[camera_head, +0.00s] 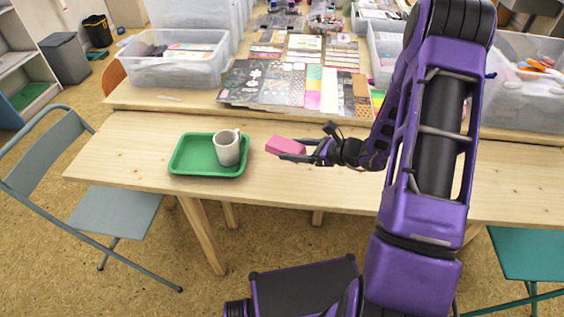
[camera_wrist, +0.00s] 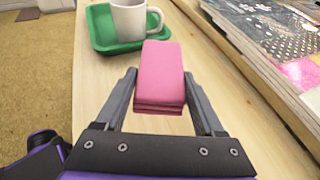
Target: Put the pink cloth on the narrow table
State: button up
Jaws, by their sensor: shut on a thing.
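The pink cloth (camera_head: 287,146) is a small folded block. My gripper (camera_head: 294,149) is shut on it and holds it over the light wooden narrow table (camera_head: 130,151). In the wrist view the cloth (camera_wrist: 162,75) sits between the two fingers of my gripper (camera_wrist: 163,90), its folded layers showing at the near edge. The table surface (camera_wrist: 95,95) shows beneath it. I cannot tell exactly how high the cloth is above the wood.
A green tray (camera_head: 182,168) with a white mug (camera_head: 228,149) stands left of the cloth on the narrow table. Behind is another table with patterned sheets (camera_head: 268,88) and clear bins (camera_head: 150,71). Bare wood lies around the cloth. A folding chair (camera_head: 110,212) stands at left.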

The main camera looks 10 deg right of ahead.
aim_at(294, 168)
jog(key=shift+f+b, duration=0.4)
jog(key=shift+f, duration=2)
jog(key=shift+f, duration=0.2)
jog(key=o, duration=1.3)
jog(key=shift+o, duration=0.2)
jog(key=shift+r, duration=0.1)
jog(key=shift+r, duration=0.25)
jog(key=p+v, duration=0.1)
jog(key=v, duration=1.1)
jog(key=shift+f, duration=0.1)
